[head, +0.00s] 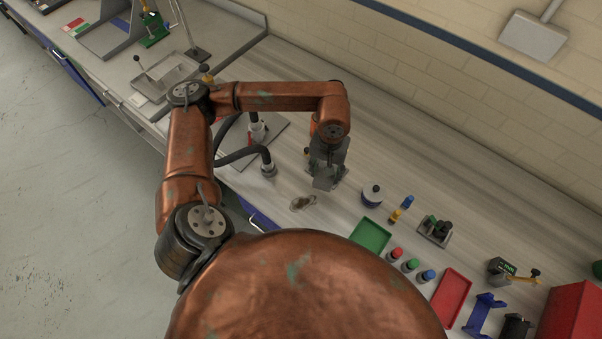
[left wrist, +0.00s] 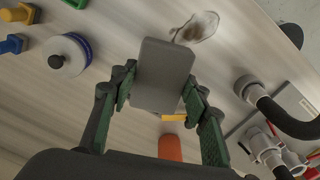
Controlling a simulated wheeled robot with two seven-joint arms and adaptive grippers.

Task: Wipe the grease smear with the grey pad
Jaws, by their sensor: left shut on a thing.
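The grease smear (head: 303,202) is a brownish patch on the light bench top, left of and nearer than my left gripper (head: 327,168). The left gripper is shut on the grey pad (left wrist: 163,76), a rounded grey block between its green-lined fingers in the left wrist view. The smear (left wrist: 197,27) shows there just beyond the pad's upper end, its near edge partly covered by the pad. In the head view the pad is at the lower end of the gripper, beside the smear and not covering it. I cannot tell whether it touches the bench. My right gripper is out of view.
Black hoses with pale fittings (head: 268,167) stand left of the gripper. A white pot with a dark knob (head: 371,196) stands to its right. A green tray (head: 370,236), coloured caps and a red tray (head: 451,298) lie further right. The bench behind the gripper is bare.

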